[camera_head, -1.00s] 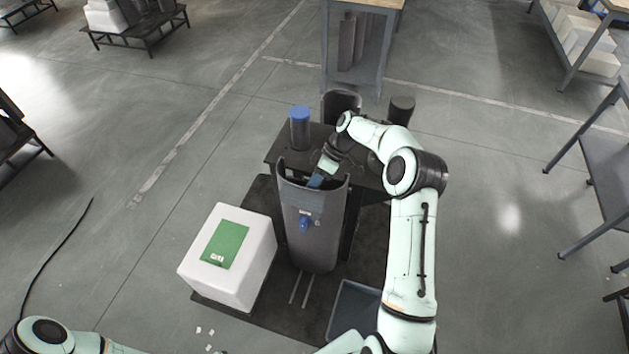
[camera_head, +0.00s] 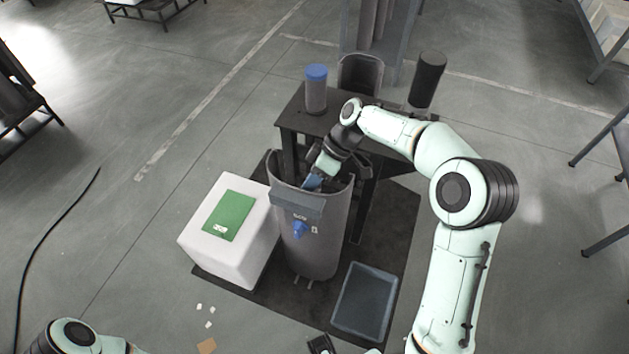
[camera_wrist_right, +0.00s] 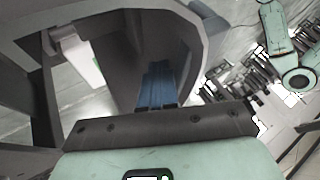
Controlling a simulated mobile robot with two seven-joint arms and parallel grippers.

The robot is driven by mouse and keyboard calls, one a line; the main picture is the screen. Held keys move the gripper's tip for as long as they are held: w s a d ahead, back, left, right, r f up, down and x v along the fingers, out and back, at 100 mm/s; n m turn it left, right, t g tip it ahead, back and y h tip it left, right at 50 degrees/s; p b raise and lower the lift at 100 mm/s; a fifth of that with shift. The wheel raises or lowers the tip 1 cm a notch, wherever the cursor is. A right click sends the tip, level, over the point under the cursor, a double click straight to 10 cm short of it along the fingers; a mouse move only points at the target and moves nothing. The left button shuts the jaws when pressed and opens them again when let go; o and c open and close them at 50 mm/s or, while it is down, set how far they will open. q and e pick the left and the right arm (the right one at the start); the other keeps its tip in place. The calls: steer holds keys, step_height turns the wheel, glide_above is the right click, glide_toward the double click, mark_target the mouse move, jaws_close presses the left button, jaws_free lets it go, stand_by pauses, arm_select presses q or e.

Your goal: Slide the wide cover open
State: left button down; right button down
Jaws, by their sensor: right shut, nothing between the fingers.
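The wide cover (camera_head: 325,245) is a tall, dark grey curved shell with a blue knob (camera_head: 299,230) on its front. It stands upright on rails in front of a black table, with a gap between its top and the table. My right gripper (camera_head: 311,183) reaches down inside the cover's open top, behind its front wall. Its blue fingers (camera_wrist_right: 157,85) are shut and empty, inside the curved wall (camera_wrist_right: 125,30) in the right wrist view. I cannot tell whether they touch the wall.
A white box (camera_head: 255,250) with a green sheet stands close to the cover's left. A blue-grey tray (camera_head: 365,300) lies to its right. The black table (camera_head: 290,118) behind bears a blue-capped cylinder (camera_head: 316,92) and a dark cylinder (camera_head: 427,82). Open floor lies at left.

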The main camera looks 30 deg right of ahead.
steer(key=shift+w, duration=0.1)
steer(key=p+v, duration=0.2)
steer(key=v, duration=1.1)
steer(key=shift+r, duration=0.2)
steer(key=shift+d, duration=0.15)
